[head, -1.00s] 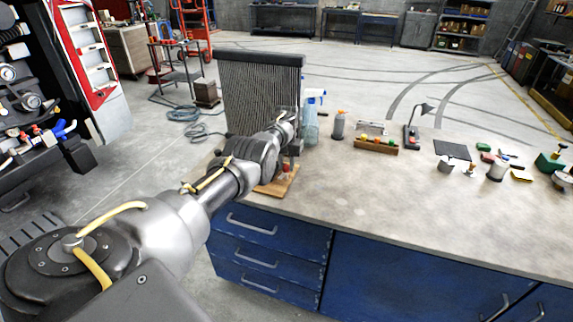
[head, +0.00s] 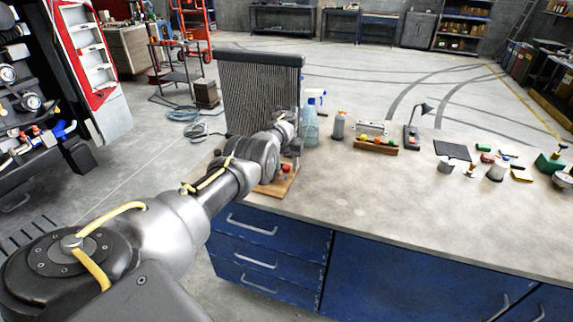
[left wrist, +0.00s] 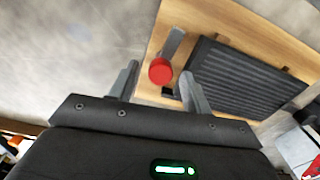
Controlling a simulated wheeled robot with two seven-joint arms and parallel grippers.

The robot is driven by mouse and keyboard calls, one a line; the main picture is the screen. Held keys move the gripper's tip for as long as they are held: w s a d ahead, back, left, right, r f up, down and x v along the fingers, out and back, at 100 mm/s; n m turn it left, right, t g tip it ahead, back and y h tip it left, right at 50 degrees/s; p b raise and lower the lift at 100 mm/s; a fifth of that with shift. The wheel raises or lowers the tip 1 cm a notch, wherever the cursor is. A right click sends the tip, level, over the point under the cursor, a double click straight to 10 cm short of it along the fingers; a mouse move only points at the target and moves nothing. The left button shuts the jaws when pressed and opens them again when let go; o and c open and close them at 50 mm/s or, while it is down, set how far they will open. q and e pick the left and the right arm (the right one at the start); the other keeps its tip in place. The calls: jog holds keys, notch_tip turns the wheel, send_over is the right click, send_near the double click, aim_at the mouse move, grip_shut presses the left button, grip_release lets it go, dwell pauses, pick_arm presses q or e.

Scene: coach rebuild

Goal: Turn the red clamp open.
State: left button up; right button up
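The red clamp shows in the left wrist view as a round red knob (left wrist: 160,71) on a grey lever (left wrist: 173,42). It sits on a wooden board (left wrist: 207,14). In the head view the red knob (head: 286,168) is small, just below my left gripper (head: 293,150), at the board's (head: 272,190) right part. In the left wrist view my left gripper (left wrist: 160,80) is open, with one finger on each side of the knob near the tips. Whether either finger touches the knob I cannot tell. My right gripper is not in view.
A dark ribbed panel (head: 235,95) stands behind the arm at the bench's left end. A spray bottle (head: 311,120) and a grey bottle (head: 339,125) stand to the right. The middle of the bench top (head: 400,195) is clear.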

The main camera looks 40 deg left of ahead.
aim_at(287, 167)
pick_arm(q)
jog(key=shift+r, duration=0.1)
notch_tip(287, 167, up, 11)
jog(key=p, duration=0.9)
jog(key=shift+f+p, duration=0.2)
jog(key=shift+p, duration=0.15)
